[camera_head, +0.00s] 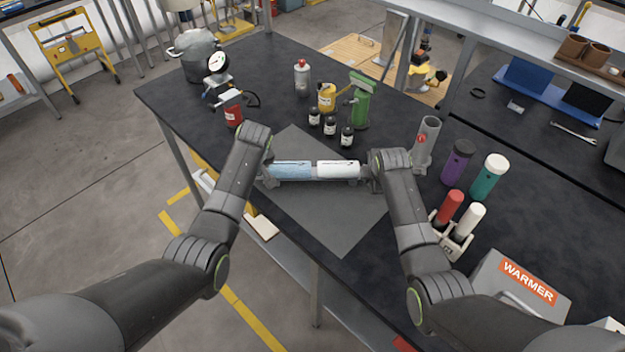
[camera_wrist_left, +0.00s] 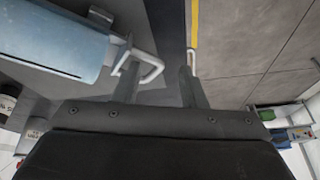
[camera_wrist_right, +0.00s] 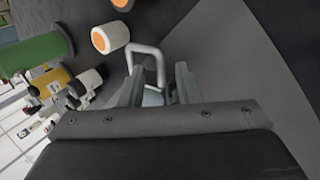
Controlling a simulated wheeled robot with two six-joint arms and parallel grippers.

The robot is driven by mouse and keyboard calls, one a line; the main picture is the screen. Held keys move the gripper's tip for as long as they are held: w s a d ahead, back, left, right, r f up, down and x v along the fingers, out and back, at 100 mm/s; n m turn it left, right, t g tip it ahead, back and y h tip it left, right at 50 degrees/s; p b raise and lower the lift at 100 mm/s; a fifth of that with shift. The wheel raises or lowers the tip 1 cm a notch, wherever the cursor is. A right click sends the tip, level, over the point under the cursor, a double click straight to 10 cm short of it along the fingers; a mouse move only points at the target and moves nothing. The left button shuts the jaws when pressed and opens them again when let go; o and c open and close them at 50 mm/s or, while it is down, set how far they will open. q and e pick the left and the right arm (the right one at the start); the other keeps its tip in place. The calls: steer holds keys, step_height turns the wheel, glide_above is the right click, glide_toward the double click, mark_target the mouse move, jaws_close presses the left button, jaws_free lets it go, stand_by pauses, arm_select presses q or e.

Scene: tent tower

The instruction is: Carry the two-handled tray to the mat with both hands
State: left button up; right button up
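The tray (camera_head: 312,181) is mostly hidden under a light blue cylinder (camera_head: 290,170) and a white cylinder (camera_head: 338,170) lying end to end. The grey diamond-shaped mat (camera_head: 335,225) is below and around it in the head view; I cannot tell whether they touch. My left gripper (camera_head: 268,178) is at the tray's left end. In the left wrist view its fingers are apart, with a pale loop handle (camera_wrist_left: 150,68) reaching between them. My right gripper (camera_head: 370,173) is at the right end. In the right wrist view, another loop handle (camera_wrist_right: 147,55) shows between its separated fingers.
Small dark bottles (camera_head: 330,127), a yellow can (camera_head: 326,97) and a green tool (camera_head: 361,100) stand behind the mat. A grey tube (camera_head: 426,142), a purple bottle (camera_head: 458,162), a teal bottle (camera_head: 489,177) and a warmer box (camera_head: 515,285) crowd the right. The table's front edge is close.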

arm_select(q)
steer(key=v, duration=0.9)
arm_select(e)
steer(key=v, duration=1.2)
arm_select(q)
steer(key=shift+a+f, duration=0.1)
arm_select(e)
steer(key=shift+a+f, duration=0.1)
